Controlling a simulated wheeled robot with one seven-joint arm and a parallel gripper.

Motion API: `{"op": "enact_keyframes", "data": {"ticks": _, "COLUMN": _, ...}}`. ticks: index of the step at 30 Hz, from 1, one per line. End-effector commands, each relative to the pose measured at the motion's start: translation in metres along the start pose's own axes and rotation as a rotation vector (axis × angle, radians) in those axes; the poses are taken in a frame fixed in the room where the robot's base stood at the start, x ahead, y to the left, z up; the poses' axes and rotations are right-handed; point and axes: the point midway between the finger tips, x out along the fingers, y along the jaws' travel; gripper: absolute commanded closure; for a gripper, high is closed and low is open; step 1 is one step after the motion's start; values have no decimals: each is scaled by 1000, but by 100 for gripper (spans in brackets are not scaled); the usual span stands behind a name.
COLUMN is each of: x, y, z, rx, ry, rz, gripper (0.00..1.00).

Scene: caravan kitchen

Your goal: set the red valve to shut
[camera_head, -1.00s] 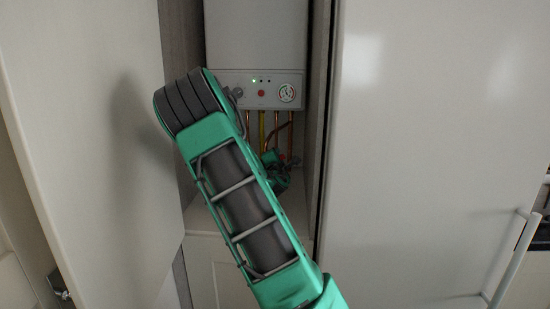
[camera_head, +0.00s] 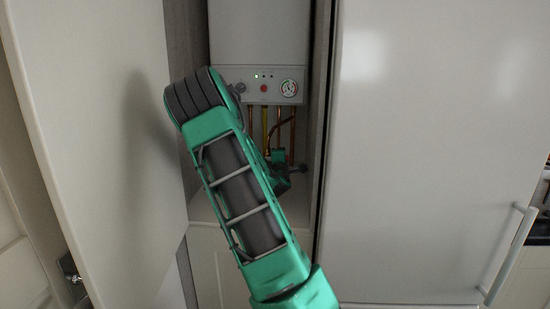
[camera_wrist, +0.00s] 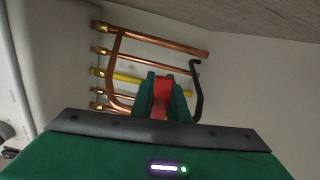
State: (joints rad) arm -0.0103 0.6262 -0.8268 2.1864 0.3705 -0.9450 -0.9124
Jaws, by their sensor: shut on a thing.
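The red valve handle (camera_wrist: 161,98) shows in the wrist view between the two green fingers of my gripper (camera_wrist: 162,88). The fingers are shut on it, one on each side. The fingers hide much of the handle, and its exact turn is hard to tell. In the head view my gripper (camera_head: 281,170) is below the boiler, in front of the pipes, and the red handle cannot be made out there.
The white boiler (camera_head: 258,35) hangs above, with a gauge and a red button. Copper pipes (camera_wrist: 165,40) and a yellow pipe (camera_wrist: 127,77) run by the valve. A cupboard door (camera_head: 95,130) stands left; a white tall door (camera_head: 430,140) closes the right.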

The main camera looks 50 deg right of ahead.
Motion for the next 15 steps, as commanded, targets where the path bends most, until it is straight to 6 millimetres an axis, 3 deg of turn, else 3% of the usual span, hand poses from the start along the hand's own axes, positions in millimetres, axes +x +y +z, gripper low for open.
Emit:
{"op": "enact_keyframes", "data": {"ticks": 7, "x": -1, "y": -4, "z": 0, "rx": -3, "ry": -1, "rz": -8, "gripper": 100}}
{"op": "enact_keyframes", "data": {"ticks": 8, "x": -1, "y": -4, "z": 0, "rx": -3, "ry": -1, "rz": -8, "gripper": 79}}
{"op": "enact_keyframes", "data": {"ticks": 9, "x": -1, "y": -4, "z": 1, "rx": -3, "ry": -1, "rz": -8, "gripper": 69}}
{"op": "enact_keyframes", "data": {"ticks": 15, "x": 0, "y": -2, "z": 1, "rx": -2, "ry": -2, "rz": -5, "gripper": 67}}
